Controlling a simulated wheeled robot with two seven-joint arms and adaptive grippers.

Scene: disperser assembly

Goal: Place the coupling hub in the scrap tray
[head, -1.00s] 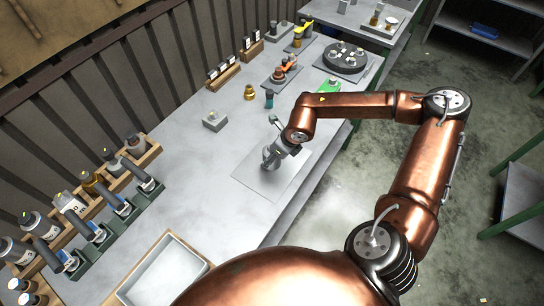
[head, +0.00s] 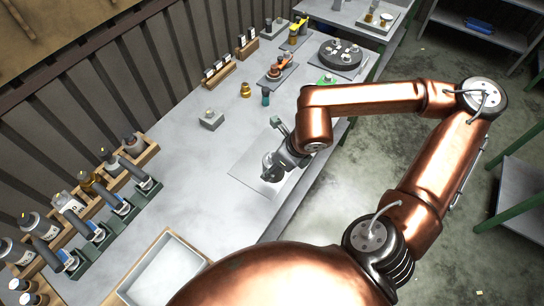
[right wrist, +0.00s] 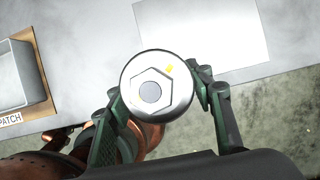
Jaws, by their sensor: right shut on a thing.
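My right gripper (head: 277,168) is over a pale flat sheet (head: 247,172) on the bench. In the right wrist view its green fingers (right wrist: 160,92) are shut on a round bright metal part (right wrist: 133,83) with a hexagon and a central hole, which I take to be the coupling hub. A yellow mark shows on its face. A pale tray (head: 172,268) on a wooden base is at the bottom of the head view. I cannot identify a scrap tray. My left gripper is not in view.
Wooden racks with bottles (head: 68,204) and handled tools (head: 140,175) stand at the left. A small grey block (head: 211,120), a brass part (head: 245,90) and a dark round fixture (head: 340,56) stand further back. The bench between tray and sheet is clear.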

